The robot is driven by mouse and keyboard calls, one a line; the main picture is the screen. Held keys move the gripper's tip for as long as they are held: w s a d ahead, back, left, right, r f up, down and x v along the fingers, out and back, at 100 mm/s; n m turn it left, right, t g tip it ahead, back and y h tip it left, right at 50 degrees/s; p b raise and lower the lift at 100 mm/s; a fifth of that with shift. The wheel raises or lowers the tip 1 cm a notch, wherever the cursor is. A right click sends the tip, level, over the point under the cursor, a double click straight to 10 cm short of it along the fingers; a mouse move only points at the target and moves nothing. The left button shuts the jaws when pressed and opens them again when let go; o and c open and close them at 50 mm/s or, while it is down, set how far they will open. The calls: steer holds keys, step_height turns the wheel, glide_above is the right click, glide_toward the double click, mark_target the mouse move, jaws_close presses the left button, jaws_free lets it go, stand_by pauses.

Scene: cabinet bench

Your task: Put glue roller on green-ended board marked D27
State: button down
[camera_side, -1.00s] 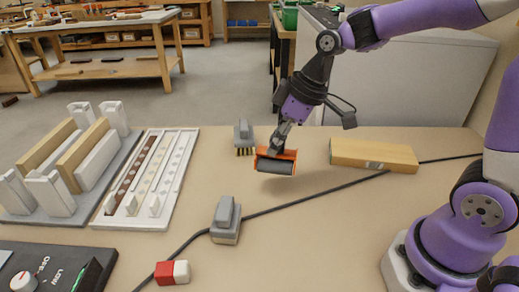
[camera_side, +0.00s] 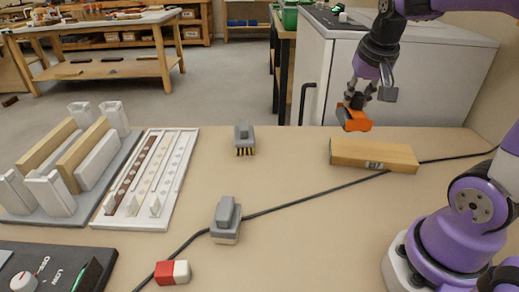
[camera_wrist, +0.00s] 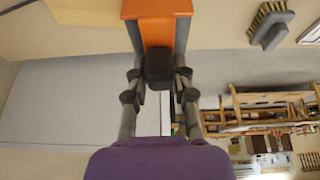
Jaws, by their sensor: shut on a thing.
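My gripper (camera_side: 355,101) is shut on the orange glue roller (camera_side: 353,119) and holds it up near the left end of a pale wooden block (camera_side: 375,154). In the wrist view the orange body of the roller (camera_wrist: 157,30) hangs beyond the dark grip between my fingers (camera_wrist: 158,72). The wooden block lies flat and carries a small label on its front face, too small to read. I see no green end on it. Several boards, wood-coloured (camera_side: 88,153) and white (camera_side: 98,163), stand in a rack at the left; no green end or D27 marking is readable there.
A grey-handled brush (camera_side: 244,138) stands at the back middle, and a grey block tool (camera_side: 226,220) nearer the front. A red-and-white block (camera_side: 172,272), a black control box (camera_side: 45,262) and a white slotted tray (camera_side: 158,190) are also there. A dark cable crosses the bench.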

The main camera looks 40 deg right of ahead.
steer(key=shift+s+d+f, duration=0.55)
steer(key=shift+d+f, duration=1.2)
steer(key=shift+s+d+f, duration=0.55)
steer(key=shift+d+f, duration=1.2)
steer(key=shift+f, duration=0.05)
steer(key=shift+s+d+f, duration=0.55)
steer(key=shift+d+f, duration=1.2)
steer(key=shift+f, duration=0.2)
steer(key=c, duration=0.7)
jaws_free()
